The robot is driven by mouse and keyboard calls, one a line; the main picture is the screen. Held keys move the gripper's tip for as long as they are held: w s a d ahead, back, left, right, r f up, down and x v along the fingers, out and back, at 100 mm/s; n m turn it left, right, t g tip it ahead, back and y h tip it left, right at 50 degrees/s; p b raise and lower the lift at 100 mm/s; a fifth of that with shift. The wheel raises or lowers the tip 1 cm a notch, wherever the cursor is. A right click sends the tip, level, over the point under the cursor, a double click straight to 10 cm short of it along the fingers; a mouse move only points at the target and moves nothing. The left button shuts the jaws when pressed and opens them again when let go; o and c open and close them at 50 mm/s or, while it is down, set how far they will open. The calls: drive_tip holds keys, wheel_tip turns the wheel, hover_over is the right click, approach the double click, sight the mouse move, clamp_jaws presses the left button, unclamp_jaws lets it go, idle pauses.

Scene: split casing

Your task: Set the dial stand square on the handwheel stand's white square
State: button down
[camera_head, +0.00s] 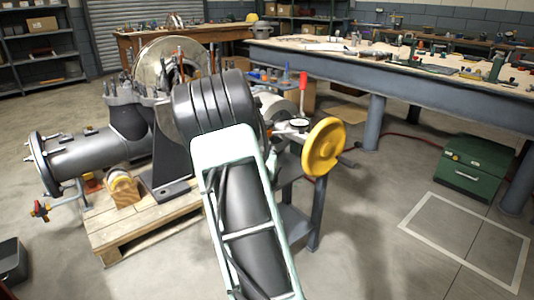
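A yellow handwheel (324,146) stands upright right of centre, on what looks like a blue-grey stand (317,205) with legs on the floor. A small round dial (299,122) and a red-topped lever (303,80) show just left of the wheel; I cannot tell whether they belong to the same stand. A white square outline (408,222) is marked on the bare floor at the right, and it is empty. A large dark and pale green body in the centre foreground covers part of the stand. My gripper is not in view.
A wooden pallet (120,243) carries grey machine casing parts (95,152) at the left. A green box (474,167) sits behind the white square, near the long workbench (335,66). A red cable (403,136) lies under the bench. Floor between stand and square is clear.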

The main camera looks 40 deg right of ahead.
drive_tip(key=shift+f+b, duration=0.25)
drive_tip(key=shift+b, duration=0.05)
idle(2.3)
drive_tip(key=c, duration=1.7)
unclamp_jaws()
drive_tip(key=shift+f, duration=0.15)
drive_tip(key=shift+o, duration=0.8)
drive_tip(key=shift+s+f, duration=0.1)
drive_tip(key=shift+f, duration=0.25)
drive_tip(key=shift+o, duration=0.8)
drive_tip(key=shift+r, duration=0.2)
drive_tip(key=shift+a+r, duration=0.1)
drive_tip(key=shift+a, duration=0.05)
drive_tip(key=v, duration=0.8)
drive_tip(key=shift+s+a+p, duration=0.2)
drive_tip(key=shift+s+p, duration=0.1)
drive_tip(key=shift+p, duration=0.15)
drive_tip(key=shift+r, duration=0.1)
